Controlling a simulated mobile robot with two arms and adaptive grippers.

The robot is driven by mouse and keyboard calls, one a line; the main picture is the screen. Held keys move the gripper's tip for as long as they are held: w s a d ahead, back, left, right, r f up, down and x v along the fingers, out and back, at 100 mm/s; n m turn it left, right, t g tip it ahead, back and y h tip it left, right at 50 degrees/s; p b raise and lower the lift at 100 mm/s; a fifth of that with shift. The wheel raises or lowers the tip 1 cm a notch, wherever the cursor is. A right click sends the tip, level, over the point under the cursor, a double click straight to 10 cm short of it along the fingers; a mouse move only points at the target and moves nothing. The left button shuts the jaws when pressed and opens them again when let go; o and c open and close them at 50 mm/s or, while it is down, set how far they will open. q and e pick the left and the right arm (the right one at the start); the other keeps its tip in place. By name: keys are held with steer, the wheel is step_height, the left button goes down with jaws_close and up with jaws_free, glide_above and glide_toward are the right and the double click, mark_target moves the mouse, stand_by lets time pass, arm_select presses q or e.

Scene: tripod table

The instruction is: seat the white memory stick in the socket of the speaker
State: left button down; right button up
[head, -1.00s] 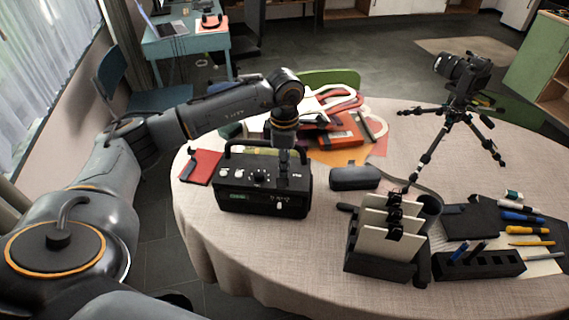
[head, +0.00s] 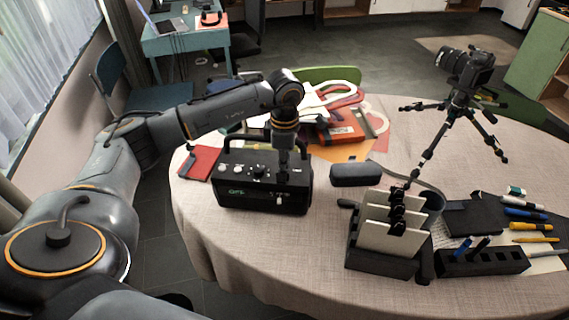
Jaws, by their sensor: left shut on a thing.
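My left gripper (head: 284,180) comes down over the speaker's right end and is shut. A small white piece, the white memory stick (head: 279,201), shows just below the fingertips, against the speaker's front face. The dark fingers blend into the black speaker, so I cannot tell whether the stick touches or sits in the socket. The socket itself cannot be made out. My right gripper is out of view.
A dark case (head: 355,174) lies right of the speaker. A black rack (head: 378,262) with white cards stands front right, beside a pen holder (head: 480,262). A camera on a tripod (head: 460,95) stands at the back right. A red notebook (head: 199,162) lies left of the speaker.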

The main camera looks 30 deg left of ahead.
arm_select(q)
steer(key=shift+f, duration=0.3)
steer(key=c, duration=1.2)
jaws_free()
step_height(320, 180, up, 12)
steer(key=shift+d+f, duration=0.1)
